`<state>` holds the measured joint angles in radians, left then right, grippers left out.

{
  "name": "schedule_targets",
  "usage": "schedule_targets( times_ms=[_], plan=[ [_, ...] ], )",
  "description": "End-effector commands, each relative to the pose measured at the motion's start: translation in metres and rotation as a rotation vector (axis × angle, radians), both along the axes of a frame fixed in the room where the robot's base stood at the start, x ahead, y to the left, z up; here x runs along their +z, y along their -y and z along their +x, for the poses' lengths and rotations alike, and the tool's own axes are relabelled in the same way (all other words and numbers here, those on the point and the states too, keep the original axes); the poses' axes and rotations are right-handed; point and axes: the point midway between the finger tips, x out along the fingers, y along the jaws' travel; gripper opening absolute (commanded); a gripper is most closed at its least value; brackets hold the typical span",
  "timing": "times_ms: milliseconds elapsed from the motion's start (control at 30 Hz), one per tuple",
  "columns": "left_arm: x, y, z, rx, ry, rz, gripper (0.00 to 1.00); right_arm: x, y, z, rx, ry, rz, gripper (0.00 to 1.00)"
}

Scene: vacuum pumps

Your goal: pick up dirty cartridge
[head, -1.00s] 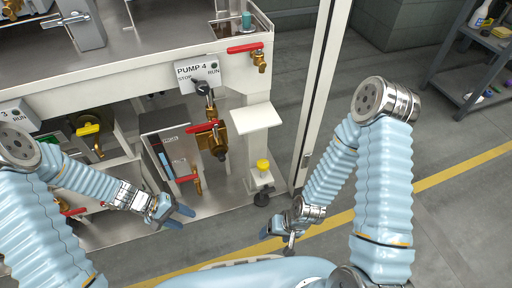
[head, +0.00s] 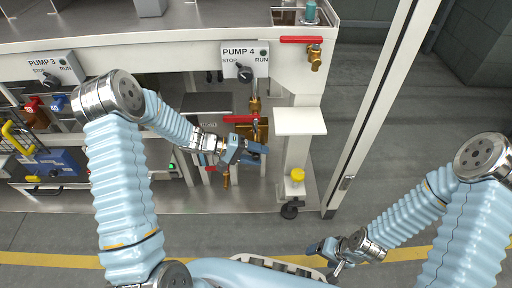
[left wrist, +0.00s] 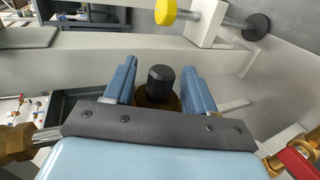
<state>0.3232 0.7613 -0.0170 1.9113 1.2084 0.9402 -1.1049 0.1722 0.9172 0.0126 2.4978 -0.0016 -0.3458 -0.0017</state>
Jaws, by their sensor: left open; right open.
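My left gripper (head: 258,152) is at the brass housing (head: 264,127) under the PUMP 4 panel. In the left wrist view its blue fingers (left wrist: 160,84) are open, one on either side of a black cylindrical top (left wrist: 161,76) with brass (left wrist: 157,100) around its base. I cannot tell whether the fingers touch it. I cannot tell whether this black part belongs to the dirty cartridge; no other dirty cartridge is clearly visible. A teal cylinder (head: 310,13) stands in a tray at the top of the bench. My right gripper (head: 322,249) is open and empty, low over the floor.
A red-handled valve (head: 315,52) sits on the bench front. A white post with a ledge (head: 300,121) and a yellow knob (head: 297,175) stand right of my left gripper. A tall white frame post (head: 380,110) rises between the arms. Floor to the right is free.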

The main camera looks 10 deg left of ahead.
Motion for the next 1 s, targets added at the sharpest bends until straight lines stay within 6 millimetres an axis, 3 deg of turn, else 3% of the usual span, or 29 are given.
schedule_targets(
  times_ms=[167, 500, 867, 1000],
  plan=[
    [0.0, 0.0, 0.0, 0.0, 0.0, 0.0, 0.52, 0.0, 0.0, 0.0, 0.0, 0.0, 0.0, 0.77],
    [0.0, 0.0, 0.0, -0.001, 0.0, 0.0, 0.0, 0.0, 0.0, 0.0, 0.0, 0.0, 0.0, 0.77],
    [0.004, 0.0, 0.0, -0.001, 0.0, -0.001, 0.0, 0.002, 0.0, 0.0, 0.0, 0.0, 0.0, 0.77],
    [0.003, 0.004, -0.015, 0.001, -0.001, -0.001, 0.0, 0.001, 0.0, 0.0, 0.0, 0.0, 0.0, 0.77]
  ],
)
